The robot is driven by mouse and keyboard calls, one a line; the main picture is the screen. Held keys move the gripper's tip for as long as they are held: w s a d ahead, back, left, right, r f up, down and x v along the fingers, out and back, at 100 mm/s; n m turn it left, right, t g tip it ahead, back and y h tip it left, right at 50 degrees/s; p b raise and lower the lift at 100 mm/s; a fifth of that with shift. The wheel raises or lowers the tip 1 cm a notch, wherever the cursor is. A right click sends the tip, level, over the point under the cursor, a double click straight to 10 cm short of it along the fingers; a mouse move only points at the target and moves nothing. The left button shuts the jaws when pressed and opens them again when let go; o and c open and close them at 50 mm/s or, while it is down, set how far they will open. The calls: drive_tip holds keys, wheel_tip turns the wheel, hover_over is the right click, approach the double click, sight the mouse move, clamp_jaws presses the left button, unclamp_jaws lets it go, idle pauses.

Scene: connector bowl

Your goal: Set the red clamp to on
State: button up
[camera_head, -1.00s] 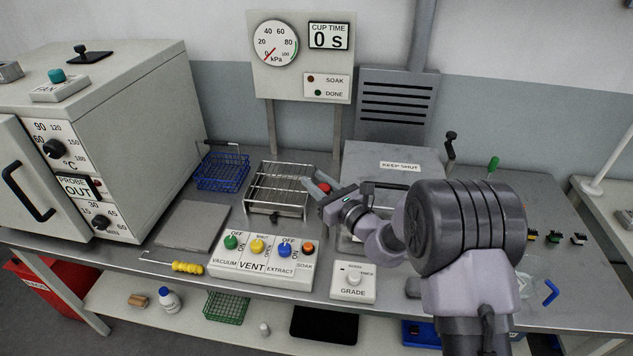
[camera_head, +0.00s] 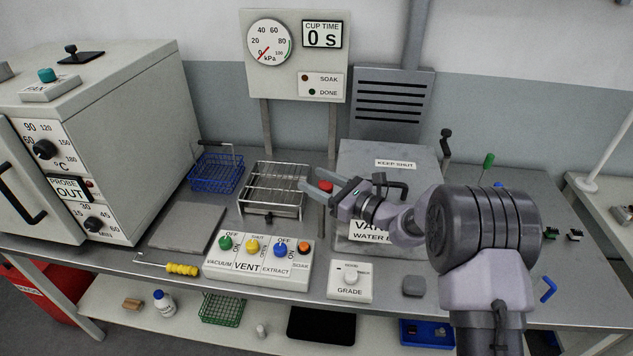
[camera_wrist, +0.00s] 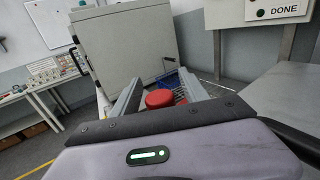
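A red round knob (camera_head: 325,186), which I take to be the red clamp, stands at the left edge of the box labelled KEEP SHUT (camera_head: 396,163). My gripper (camera_head: 308,179) is open, with its fingers pointing left on either side of the knob in the head view. In the wrist view the red knob (camera_wrist: 160,98) shows between the two open fingers (camera_wrist: 160,92). The fingers do not appear shut on it. The clamp's lower part is hidden, and I cannot tell its setting.
A wire rack (camera_head: 272,188) stands just left of the fingers, with a blue basket (camera_head: 217,172) beyond it. The VENT panel (camera_head: 258,262) and GRADE dial box (camera_head: 350,281) sit in front. A dark upright lever (camera_head: 446,146) stands behind my arm.

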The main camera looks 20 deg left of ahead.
drive_tip(key=p+v, duration=0.2)
drive_tip(key=v, duration=1.5)
drive_tip(key=shift+d, duration=0.2)
drive_tip(key=shift+s+r, duration=0.1)
drive_tip(key=shift+c, duration=0.4)
